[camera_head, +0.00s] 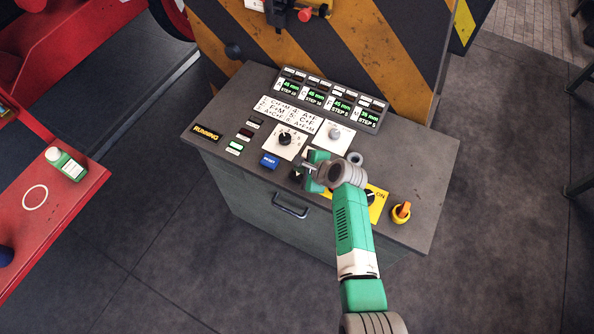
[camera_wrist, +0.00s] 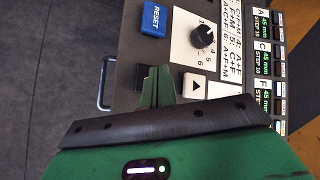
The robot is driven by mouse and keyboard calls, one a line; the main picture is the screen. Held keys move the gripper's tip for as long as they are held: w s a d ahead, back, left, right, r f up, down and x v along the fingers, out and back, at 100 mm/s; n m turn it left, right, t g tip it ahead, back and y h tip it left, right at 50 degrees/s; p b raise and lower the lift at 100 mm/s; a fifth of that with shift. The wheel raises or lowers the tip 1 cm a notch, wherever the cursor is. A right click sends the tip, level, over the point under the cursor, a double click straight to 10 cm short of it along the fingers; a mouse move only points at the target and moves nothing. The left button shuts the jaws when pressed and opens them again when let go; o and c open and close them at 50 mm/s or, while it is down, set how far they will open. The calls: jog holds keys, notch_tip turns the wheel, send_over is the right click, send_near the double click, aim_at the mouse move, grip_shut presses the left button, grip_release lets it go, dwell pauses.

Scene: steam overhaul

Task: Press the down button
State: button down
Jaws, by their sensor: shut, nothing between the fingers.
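The down button is a dark button (camera_wrist: 142,77) near the console's front edge, beside the blue RESET button. It also shows in the head view (camera_head: 296,176), partly hidden by my gripper. A white button with a black triangle (camera_wrist: 195,87) pointing toward the console's back sits farther in. My gripper (camera_wrist: 158,72) is shut and empty, its green fingertips over the gap between these two buttons, overlapping the dark one's edge. In the head view my gripper (camera_head: 306,172) is low over the panel. I cannot tell whether the fingertips touch it.
The blue RESET button (camera_head: 269,161) and a black knob (camera_head: 285,139) are close by. A white-plated knob (camera_head: 335,134) and an orange switch (camera_head: 401,212) also stand up from the panel. A display block (camera_head: 330,98) rises at the back. The drawer handle (camera_head: 290,206) sticks out in front.

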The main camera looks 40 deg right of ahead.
aim_at(301, 176)
notch_tip(301, 176, up, 6)
jog(key=p, duration=0.5)
jog(key=shift+f, duration=0.15)
dwell(0.3)
